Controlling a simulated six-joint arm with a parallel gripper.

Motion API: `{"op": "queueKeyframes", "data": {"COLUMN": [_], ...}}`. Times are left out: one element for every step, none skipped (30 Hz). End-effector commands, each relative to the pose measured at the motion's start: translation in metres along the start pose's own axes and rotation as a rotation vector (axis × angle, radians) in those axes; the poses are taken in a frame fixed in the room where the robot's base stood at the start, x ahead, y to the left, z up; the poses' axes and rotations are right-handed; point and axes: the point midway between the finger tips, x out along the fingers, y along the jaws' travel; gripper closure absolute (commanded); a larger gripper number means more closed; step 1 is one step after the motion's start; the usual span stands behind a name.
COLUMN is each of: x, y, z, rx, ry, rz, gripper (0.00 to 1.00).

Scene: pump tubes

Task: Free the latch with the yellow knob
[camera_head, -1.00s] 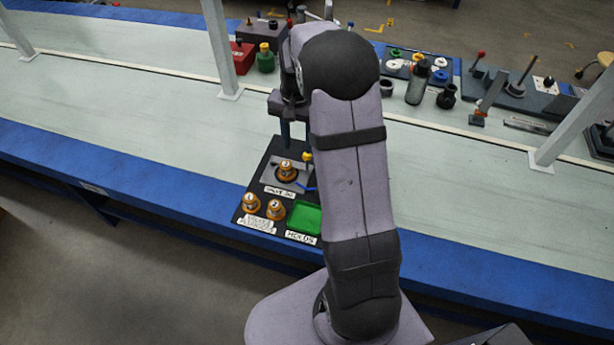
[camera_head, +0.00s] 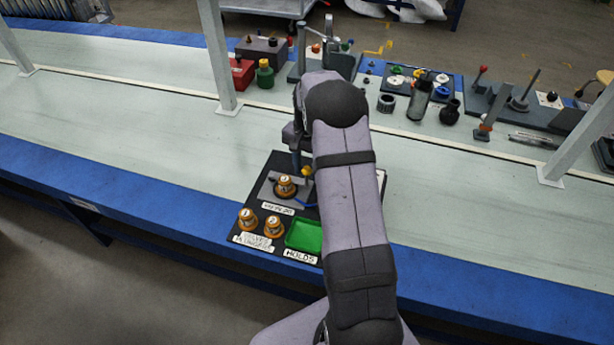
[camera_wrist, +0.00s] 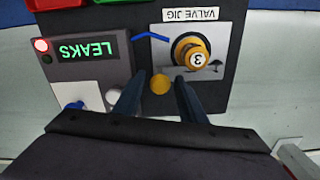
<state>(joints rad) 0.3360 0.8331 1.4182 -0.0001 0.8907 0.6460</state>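The yellow knob (camera_wrist: 160,84) is a small round ball at the edge of the valve jig in the wrist view, between my fingertips. It also shows in the head view (camera_head: 306,171), just below my fingers. My gripper (camera_wrist: 158,79) is open, one dark finger on each side of the knob; I cannot tell whether either touches it. A blue bent rod (camera_wrist: 152,37) lies beside the orange valve marked 3 (camera_wrist: 192,53) on the grey jig plate (camera_head: 266,191). How the rod joins the knob is not clear. My arm hides part of the board in the head view.
A LEAKS panel (camera_wrist: 95,50) with a lit red lamp stands beside the jig. Two more orange valves (camera_head: 247,219) (camera_head: 273,227) and a green tray (camera_head: 304,236) sit at the board's front. The bench left of the board is clear.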

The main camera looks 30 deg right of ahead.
Motion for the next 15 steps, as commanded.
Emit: {"op": "queueKeyframes", "data": {"x": [0.007,0.011,0.016,0.019,0.022,0.025,0.027,0.029,0.031,0.032,0.033,0.034,0.035,0.035,0.035], "y": [0.001,0.001,0.001,0.000,0.000,0.000,0.000,0.000,0.000,0.000,0.000,0.000,0.000,0.000,0.000], "z": [0.001,0.001,0.001,0.001,0.001,0.001,0.001,0.001,0.000,0.000,0.000,0.000,0.000,0.000,0.000], "rx": [0.000,0.000,0.000,0.000,0.000,0.000,0.000,0.000,0.000,0.000,0.000,0.000,0.000,0.000,0.000], "ry": [-0.002,-0.002,-0.002,-0.002,-0.002,-0.001,-0.001,-0.001,-0.001,0.000,0.000,0.000,0.000,0.001,0.001], "rz": [0.002,0.002,0.002,0.002,0.001,0.001,0.001,0.001,0.001,0.000,0.000,0.000,0.000,0.000,0.000], "gripper": [0.63,0.63,0.63,0.63,0.63,0.63,0.63,0.63,0.63,0.63,0.63,0.63,0.63,0.63,0.63]}}
